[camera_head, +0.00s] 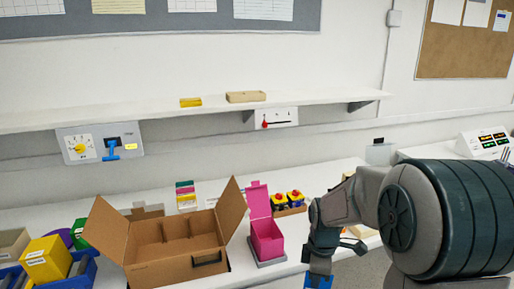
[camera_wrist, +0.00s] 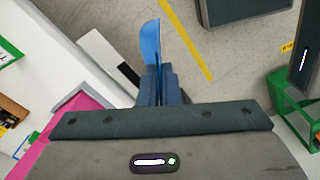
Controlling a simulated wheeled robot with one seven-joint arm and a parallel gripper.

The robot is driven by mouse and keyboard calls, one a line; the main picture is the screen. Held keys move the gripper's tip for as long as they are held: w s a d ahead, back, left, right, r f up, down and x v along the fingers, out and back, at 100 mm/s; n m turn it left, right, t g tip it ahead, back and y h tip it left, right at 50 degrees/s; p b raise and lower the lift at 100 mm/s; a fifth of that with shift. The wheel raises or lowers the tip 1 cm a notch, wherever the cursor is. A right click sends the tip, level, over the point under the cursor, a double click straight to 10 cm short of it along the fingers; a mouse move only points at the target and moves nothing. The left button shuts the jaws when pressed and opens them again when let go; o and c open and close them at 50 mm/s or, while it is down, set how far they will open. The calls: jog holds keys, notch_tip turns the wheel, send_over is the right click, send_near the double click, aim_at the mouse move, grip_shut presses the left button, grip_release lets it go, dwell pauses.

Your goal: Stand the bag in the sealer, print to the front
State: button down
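My gripper (camera_head: 318,280) hangs at the bottom of the head view, right of the open magenta box (camera_head: 267,238), and is partly cut off by the frame edge. No thing is clearly recognisable as a sealer.
An open cardboard box (camera_head: 172,247) stands on the white table, left of the magenta box. Red-and-yellow buttons (camera_head: 287,198) sit behind. A dial panel (camera_head: 98,144) hangs below the shelf (camera_head: 200,111). A green-framed stand (camera_wrist: 293,102) is at right in the wrist view.

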jog(key=w+f+m, duration=0.3)
jog(key=f+m, duration=1.1)
jog(key=m, duration=0.1)
jog(key=shift+w, duration=0.2)
